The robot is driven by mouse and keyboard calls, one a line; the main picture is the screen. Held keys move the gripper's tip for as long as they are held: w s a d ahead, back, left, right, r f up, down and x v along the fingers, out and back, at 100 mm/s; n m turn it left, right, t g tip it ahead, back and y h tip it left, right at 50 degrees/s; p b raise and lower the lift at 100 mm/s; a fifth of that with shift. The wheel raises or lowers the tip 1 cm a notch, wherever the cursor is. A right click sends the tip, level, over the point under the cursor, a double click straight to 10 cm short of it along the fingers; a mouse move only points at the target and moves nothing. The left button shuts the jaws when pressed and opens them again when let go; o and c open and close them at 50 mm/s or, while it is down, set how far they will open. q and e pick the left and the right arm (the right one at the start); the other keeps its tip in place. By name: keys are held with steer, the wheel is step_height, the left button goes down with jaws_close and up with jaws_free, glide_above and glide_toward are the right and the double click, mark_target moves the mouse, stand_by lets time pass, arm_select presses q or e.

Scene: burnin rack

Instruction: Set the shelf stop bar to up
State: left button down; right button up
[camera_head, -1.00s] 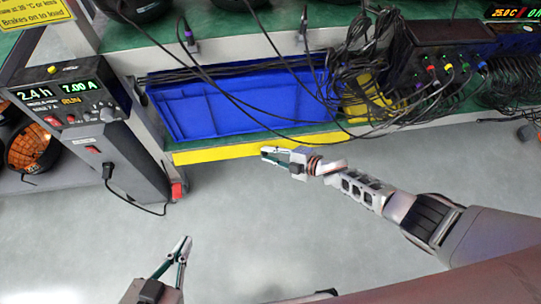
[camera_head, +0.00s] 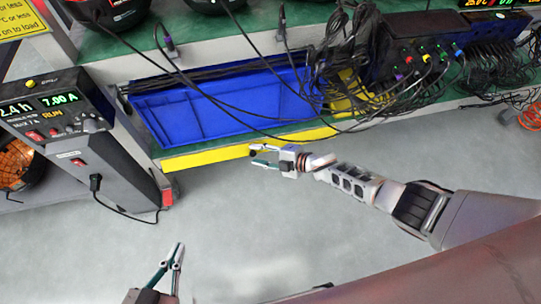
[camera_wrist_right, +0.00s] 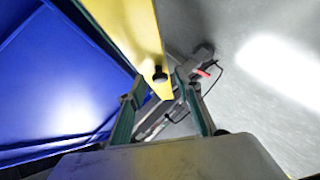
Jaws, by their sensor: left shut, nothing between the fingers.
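The yellow stop bar (camera_head: 205,155) runs along the front edge of the lower shelf, in front of a blue bin. In the right wrist view, the bar (camera_wrist_right: 125,30) comes in from the top and ends near a black knob (camera_wrist_right: 160,75). My right gripper (camera_head: 254,157) is at the bar's front, its fingers parted. In the wrist view, the right fingers (camera_wrist_right: 160,88) stand on either side of the bar's end and knob; contact cannot be told. My left gripper (camera_head: 178,250) is shut and empty above the floor, away from the bar.
The blue bin (camera_head: 215,105) lies on the shelf behind the bar, with black cables hanging over it. A power unit (camera_head: 70,130) with lit displays stands at the left, its cable looping near the floor. The grey floor (camera_head: 230,215) between my grippers is clear.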

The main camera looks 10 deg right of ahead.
steer(key=v, duration=1.1)
steer(key=shift+s+d, duration=0.25)
steer(key=shift+d, duration=0.05)
steer(key=shift+a+r, duration=0.1)
steer(key=shift+r, duration=0.05)
